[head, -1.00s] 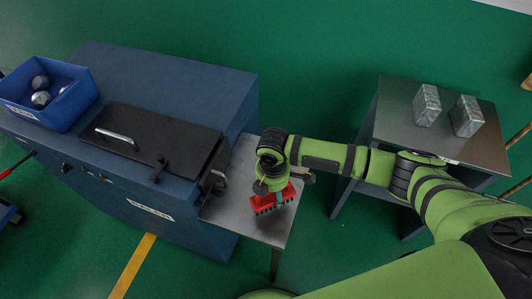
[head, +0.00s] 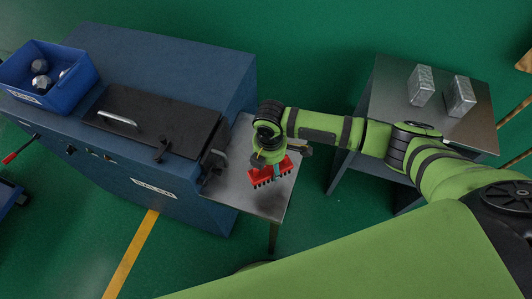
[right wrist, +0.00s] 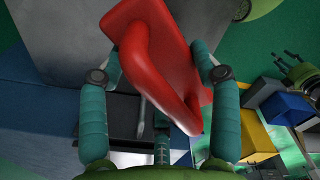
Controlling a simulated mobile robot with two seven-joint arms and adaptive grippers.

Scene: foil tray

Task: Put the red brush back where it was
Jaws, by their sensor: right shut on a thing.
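The red brush (head: 262,178) shows in the head view over the grey metal side shelf (head: 232,187) of the blue machine, with its bristle side facing the front. My right gripper (head: 277,171) is shut on it. In the right wrist view the brush's red body and loop handle (right wrist: 163,45) lie between the teal fingers of my right gripper (right wrist: 160,85). Whether the brush touches the shelf or hangs just above it I cannot tell. My left gripper is out of view.
The blue machine (head: 190,65) has a closed black lid (head: 165,118) with a handle, left of the shelf. A blue bin (head: 75,82) with metal pieces stands on it. A metal table (head: 390,85) with two foil-like blocks (head: 421,86) stands right. Green floor lies between.

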